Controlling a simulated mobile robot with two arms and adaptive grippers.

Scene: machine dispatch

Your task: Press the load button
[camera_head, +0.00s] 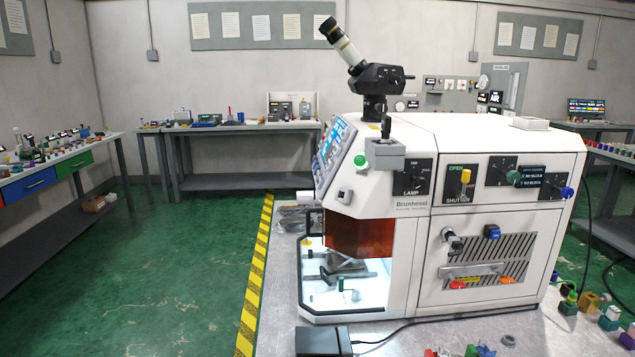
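A white machine (415,190) stands on a grey table, with a microscope eyepiece (345,45) on top. Its sloped front has a blue-lit control panel (332,150). A round green button (360,161) sits near that panel, and a small grey box with a dark button (344,195) is below it. I cannot read any label saying load. The side carries a LAMP dial (415,178), a SHUTTER plate with a yellow lever (465,178), a blue knob (567,192) and red-orange handles (458,284). Neither of my grippers is in view.
An orange window (360,235) hangs over a lit chamber (350,288). A black box with a cable (323,341) lies at the table's front. Small coloured parts (610,318) are at the right. The green floor (180,270) at left is clear beside a yellow-black stripe (255,275).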

